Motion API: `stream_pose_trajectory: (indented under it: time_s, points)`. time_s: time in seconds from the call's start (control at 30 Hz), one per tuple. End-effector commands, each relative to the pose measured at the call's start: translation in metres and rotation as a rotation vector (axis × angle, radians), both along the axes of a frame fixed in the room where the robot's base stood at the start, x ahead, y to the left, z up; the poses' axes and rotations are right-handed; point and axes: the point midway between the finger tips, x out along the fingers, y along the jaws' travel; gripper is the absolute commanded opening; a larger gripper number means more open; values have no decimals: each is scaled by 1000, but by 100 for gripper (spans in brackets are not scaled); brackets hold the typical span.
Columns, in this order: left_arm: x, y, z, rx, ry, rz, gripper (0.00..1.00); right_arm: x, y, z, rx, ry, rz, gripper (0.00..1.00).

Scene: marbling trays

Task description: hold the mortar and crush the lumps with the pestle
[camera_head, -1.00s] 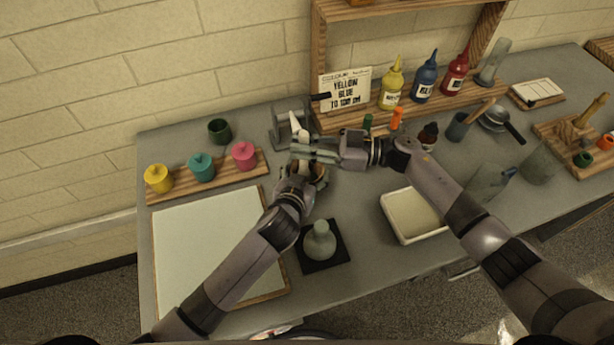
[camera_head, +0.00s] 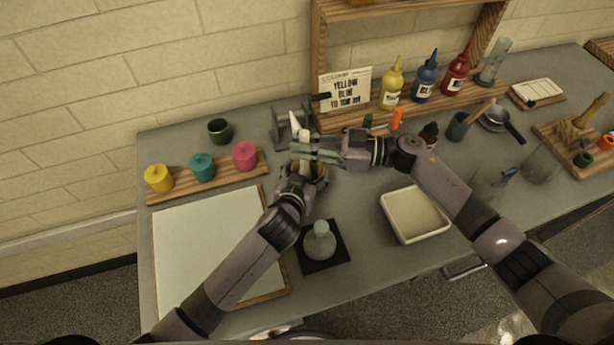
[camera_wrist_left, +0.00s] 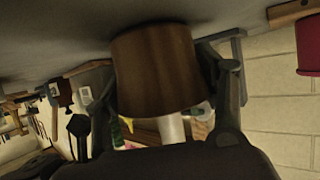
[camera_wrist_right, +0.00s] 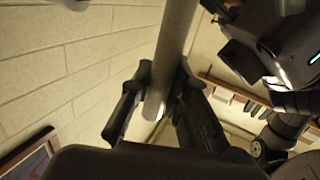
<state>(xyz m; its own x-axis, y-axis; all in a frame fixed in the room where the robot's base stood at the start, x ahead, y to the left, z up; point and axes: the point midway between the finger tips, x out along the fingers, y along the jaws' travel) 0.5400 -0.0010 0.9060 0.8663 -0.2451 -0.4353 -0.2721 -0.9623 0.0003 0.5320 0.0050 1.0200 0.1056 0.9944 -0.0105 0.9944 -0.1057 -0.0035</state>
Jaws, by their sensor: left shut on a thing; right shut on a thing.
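The mortar is a brown wooden cup; it fills the middle of the left wrist view (camera_wrist_left: 155,70), between the fingers of my left gripper (camera_wrist_left: 172,105), which is shut on it. In the head view the mortar (camera_head: 320,172) is mostly hidden behind my arms. The pestle is a pale rod; in the right wrist view (camera_wrist_right: 174,45) it runs between the fingers of my right gripper (camera_wrist_right: 160,100), which is shut on it. A pale part of the pestle (camera_wrist_left: 172,128) shows beyond the mortar in the left wrist view. The lumps are hidden.
A glass flask (camera_head: 320,241) on a black pad and a white tray (camera_head: 415,214) stand close in front. A grey stand (camera_head: 289,128) is just behind the grippers.

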Motion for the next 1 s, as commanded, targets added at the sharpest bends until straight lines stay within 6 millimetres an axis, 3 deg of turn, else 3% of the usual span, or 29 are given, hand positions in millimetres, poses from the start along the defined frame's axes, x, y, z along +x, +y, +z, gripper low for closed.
stream_pose_trajectory:
  time_s: [1.0]
  points:
    - [0,0,0,0,1,0,31,0,0,68,3,-3,0,0]
